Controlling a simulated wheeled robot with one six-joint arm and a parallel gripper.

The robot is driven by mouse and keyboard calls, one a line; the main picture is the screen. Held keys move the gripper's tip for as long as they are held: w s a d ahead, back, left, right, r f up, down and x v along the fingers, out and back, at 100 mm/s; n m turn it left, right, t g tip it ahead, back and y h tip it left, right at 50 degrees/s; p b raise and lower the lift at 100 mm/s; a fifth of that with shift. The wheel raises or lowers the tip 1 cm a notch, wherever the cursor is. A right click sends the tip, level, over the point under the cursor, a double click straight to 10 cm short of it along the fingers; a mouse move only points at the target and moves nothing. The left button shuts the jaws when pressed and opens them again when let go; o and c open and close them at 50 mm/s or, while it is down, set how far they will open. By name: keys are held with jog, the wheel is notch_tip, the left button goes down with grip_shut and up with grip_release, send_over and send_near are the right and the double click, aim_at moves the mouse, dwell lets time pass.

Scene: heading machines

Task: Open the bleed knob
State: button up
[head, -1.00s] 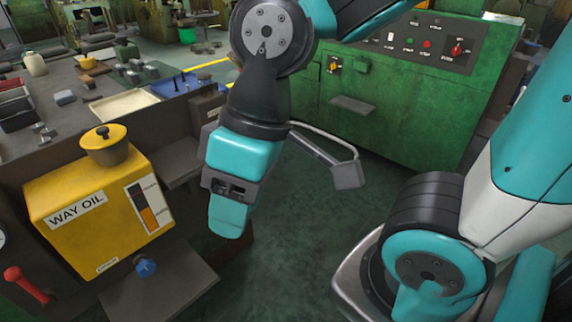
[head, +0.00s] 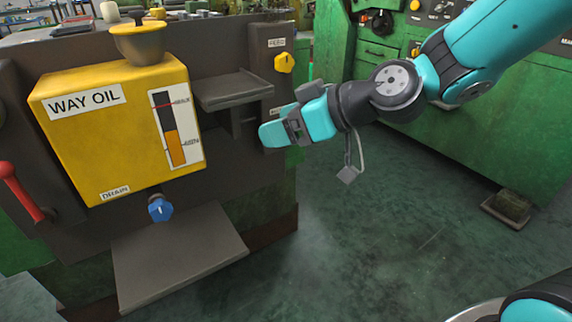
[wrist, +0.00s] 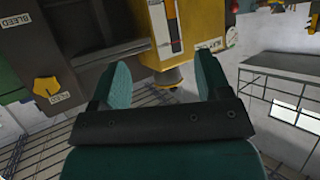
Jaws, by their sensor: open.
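The bleed knob itself cannot be made out. In the wrist view, whose picture is upside down, a BLEED label (wrist: 72,22) shows on the dark panel at upper left. In the head view, my gripper (head: 266,134) covers most of the matching label spot, below the yellow feed knob (head: 284,62). That feed knob also shows in the wrist view (wrist: 47,89). A small green patch (head: 295,156) shows just under my gripper; I cannot tell whether it is a knob. My gripper is open, with nothing between its fingers in the wrist view (wrist: 166,75).
The yellow WAY OIL tank (head: 112,140) stands left of my gripper, with a blue drain knob (head: 160,208) below. A dark shelf (head: 232,90) juts out between tank and feed knob. A lower tray (head: 178,258) sticks out in front.

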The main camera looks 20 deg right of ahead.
jog(key=w+d+f+m+t+h+b, duration=0.2)
jog(key=w+d+f+t+b, duration=0.3)
jog(key=w+d+f+b, duration=0.3)
jog(key=w+d+f+m+t+h+b, duration=0.1)
jog(key=w+d+f+t+h+b, duration=0.35)
jog(key=f, duration=0.65)
jog(key=shift+y, duration=0.95)
jog(key=x, duration=1.7)
jog(key=shift+w+d+f+p, duration=0.1)
jog(key=shift+w+d+p, duration=0.15)
jog(key=shift+d+p, duration=0.1)
jog(key=shift+c, duration=0.2)
jog(key=c, duration=0.9)
